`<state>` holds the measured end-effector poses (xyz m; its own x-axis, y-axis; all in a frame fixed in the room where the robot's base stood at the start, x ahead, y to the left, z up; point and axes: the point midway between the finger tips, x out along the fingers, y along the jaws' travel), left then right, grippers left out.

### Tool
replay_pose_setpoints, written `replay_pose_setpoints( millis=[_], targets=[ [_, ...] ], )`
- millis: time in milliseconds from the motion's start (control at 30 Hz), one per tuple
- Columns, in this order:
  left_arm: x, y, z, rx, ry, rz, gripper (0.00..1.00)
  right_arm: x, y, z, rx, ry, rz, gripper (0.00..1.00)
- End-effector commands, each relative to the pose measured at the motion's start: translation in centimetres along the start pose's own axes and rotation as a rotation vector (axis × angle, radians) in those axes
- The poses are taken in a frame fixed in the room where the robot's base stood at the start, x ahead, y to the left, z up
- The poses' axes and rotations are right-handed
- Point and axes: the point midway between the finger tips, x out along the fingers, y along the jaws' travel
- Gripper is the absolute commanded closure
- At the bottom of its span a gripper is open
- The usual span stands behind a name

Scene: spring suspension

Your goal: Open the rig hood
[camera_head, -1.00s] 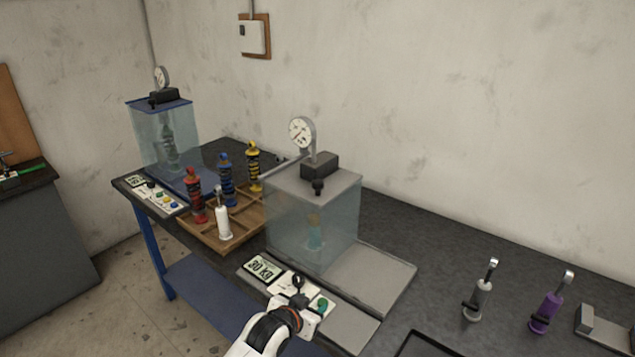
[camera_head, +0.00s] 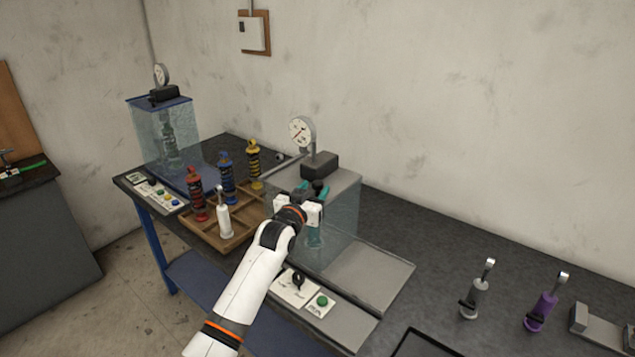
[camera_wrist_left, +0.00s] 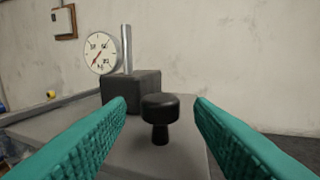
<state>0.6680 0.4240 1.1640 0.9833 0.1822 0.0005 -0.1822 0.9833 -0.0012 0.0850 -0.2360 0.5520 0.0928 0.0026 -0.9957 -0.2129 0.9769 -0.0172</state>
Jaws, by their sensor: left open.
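The nearer rig has a clear hood (camera_head: 343,222) with a grey top and stands closed on a grey base (camera_head: 372,280). A black mushroom-shaped knob (camera_wrist_left: 160,112) stands on the hood's top, near its front edge. My left gripper (camera_head: 312,190) is at the front top edge of the hood. In the left wrist view its teal fingers (camera_wrist_left: 160,125) are wide apart, one on each side of the knob and not touching it. The arm hides part of the hood's front in the head view. My right gripper is not in view.
A dial gauge (camera_head: 301,131) and black block (camera_head: 320,165) stand behind the knob. A wooden tray (camera_head: 208,232) with several shock absorbers is to the left. A second rig (camera_head: 163,135) stands farther left. Grey (camera_head: 477,298) and purple (camera_head: 542,312) dampers stand at right.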

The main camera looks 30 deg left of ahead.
Motion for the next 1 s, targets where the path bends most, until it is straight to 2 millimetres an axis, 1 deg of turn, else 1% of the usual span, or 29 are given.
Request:
replay_pose_setpoints(
  millis=[33, 100, 200, 367, 600, 633, 667, 900, 933, 1000],
  targets=[
    [0.8, 0.0, 0.2, 0.000, 0.001, 0.000, 0.52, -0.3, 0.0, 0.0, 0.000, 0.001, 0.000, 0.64],
    [1.6, 0.0, 0.1, 0.000, 0.000, 0.000, 0.52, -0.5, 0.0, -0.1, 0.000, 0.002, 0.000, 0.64],
    [2.4, 0.0, 0.1, 0.001, 0.001, 0.000, 0.52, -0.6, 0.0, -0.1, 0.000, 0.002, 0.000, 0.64],
    [3.0, 0.0, 0.0, 0.002, 0.000, 0.000, 0.52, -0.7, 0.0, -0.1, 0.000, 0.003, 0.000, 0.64],
    [3.0, 0.0, -0.1, 0.002, 0.001, 0.000, 0.52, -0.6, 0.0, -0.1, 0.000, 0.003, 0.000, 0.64],
    [3.0, 0.0, -0.1, 0.002, 0.001, 0.000, 0.54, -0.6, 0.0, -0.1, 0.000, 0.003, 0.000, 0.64],
    [3.0, 0.0, -0.1, 0.002, 0.001, 0.000, 0.58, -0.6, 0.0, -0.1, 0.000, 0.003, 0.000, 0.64],
    [3.0, 0.0, -0.1, 0.002, 0.001, 0.000, 0.98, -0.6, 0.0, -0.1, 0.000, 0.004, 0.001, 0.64],
    [3.0, 0.0, -0.1, 0.002, 0.001, 0.000, 1.00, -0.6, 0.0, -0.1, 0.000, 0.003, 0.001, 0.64],
    [3.0, 0.0, -0.1, 0.002, 0.001, 0.000, 1.00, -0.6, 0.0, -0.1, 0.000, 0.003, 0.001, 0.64]
  ],
)
